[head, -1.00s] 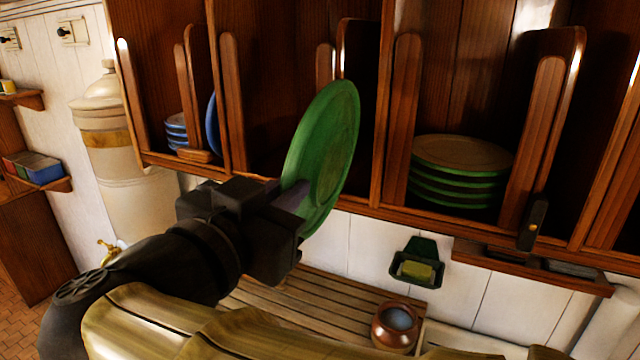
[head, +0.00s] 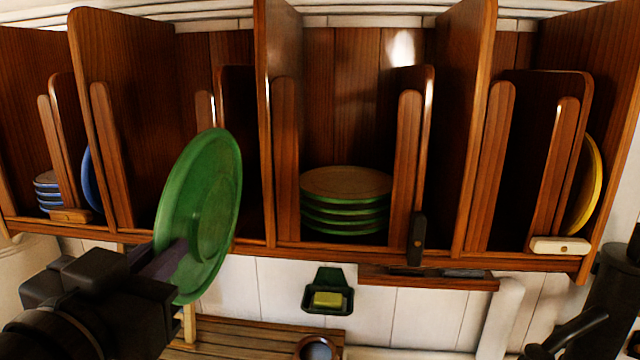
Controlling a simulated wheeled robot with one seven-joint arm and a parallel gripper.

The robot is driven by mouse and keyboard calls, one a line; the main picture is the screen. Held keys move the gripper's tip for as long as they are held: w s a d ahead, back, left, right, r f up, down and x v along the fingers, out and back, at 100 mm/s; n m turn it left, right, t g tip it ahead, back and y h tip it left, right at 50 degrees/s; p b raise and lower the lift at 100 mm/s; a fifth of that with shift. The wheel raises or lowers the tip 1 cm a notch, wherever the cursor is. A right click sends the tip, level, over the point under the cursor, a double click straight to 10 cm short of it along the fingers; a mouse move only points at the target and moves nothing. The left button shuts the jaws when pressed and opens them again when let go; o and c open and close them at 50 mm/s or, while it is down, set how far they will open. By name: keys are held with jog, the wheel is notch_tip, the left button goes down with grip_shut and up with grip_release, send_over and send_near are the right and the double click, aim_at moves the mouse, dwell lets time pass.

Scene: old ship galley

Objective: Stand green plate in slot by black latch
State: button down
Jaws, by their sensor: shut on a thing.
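My gripper (head: 170,262) is shut on the green plate (head: 208,195) at its lower left edge. The plate is held up on edge, slightly tilted, in front of the rack's left-middle bay. The black latch (head: 417,240) sits on the rack's front rail, right of the stacked plates, and looks upright. The slot (head: 445,175) by it is the narrow dark gap between a rounded divider (head: 408,165) and the tall partition to the right. It looks empty, though its depth is partly hidden. The plate is well left of this slot.
Green-rimmed plates (head: 345,185) are stacked left of the black latch. A yellow plate (head: 584,185) stands by a cream latch (head: 560,246). A blue plate (head: 88,180) stands at far left. A soap holder (head: 328,290) hangs below; partitions and the front rail (head: 340,250) bound the bays.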

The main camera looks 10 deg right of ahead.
jog(key=shift+n+t, duration=0.4)
jog(key=shift+n, duration=0.1)
jog(key=shift+a+b+v, duration=0.15)
jog(key=shift+b+v, duration=0.25)
jog(key=shift+v, duration=0.85)
jog(key=shift+a+b+v, duration=0.15)
jog(key=shift+b+v, duration=0.25)
jog(key=shift+v, duration=0.85)
jog(key=shift+w+f, duration=0.1)
